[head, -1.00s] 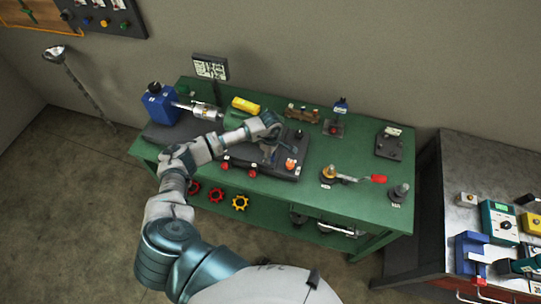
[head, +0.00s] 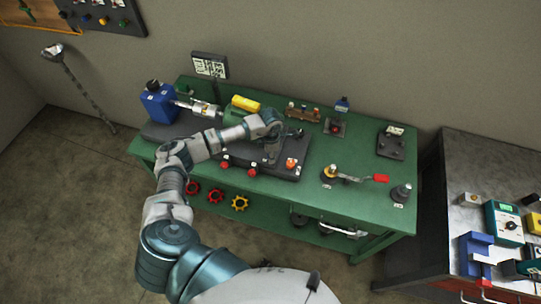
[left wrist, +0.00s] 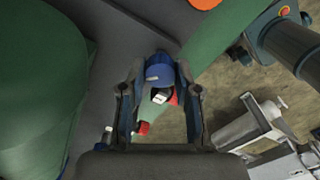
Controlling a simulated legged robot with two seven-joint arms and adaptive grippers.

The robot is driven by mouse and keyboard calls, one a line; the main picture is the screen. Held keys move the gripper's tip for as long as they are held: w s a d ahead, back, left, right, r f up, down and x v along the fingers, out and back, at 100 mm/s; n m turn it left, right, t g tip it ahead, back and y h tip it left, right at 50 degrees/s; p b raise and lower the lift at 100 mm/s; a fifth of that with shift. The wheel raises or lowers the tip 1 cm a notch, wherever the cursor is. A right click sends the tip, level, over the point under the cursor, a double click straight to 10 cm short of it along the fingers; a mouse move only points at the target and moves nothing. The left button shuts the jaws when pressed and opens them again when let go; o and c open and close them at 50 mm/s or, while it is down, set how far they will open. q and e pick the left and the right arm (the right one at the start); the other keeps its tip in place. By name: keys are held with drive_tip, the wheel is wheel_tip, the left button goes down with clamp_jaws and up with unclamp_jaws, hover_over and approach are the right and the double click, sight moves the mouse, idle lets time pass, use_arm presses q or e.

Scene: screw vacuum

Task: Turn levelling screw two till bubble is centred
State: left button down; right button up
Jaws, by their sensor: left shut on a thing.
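My left gripper (head: 272,158) is over the right part of the dark base plate (head: 203,158) on the green bench. In the left wrist view its two fingers (left wrist: 160,69) are shut on a blue knob (left wrist: 159,75), with one finger on each side. A white tag (left wrist: 160,97) shows just below the knob. The gripper hides this knob in the head view. Red knobs (head: 252,172) and an orange knob (head: 291,163) stand along the plate's front edge. I cannot make out a bubble or any screw number. My right gripper is not in view.
A blue box (head: 158,104) and a green cylinder with a yellow part (head: 245,103) stand at the bench's back left. A red-handled tool (head: 375,179) lies to the right. A second bench (head: 458,222) stands at far right.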

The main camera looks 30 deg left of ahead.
use_arm(q)
drive_tip(key=n, duration=0.5)
drive_tip(key=shift+w+r+n, duration=0.15)
drive_tip(key=shift+n, duration=0.25)
idle(0.4)
drive_tip(key=c, duration=0.9)
unclamp_jaws()
drive_tip(key=shift+o, duration=0.4)
wheel_tip(320, 180, up, 12)
drive_tip(key=shift+w+a+f, duration=0.1)
drive_tip(key=shift+a+f, duration=0.05)
drive_tip(key=shift+f, duration=0.05)
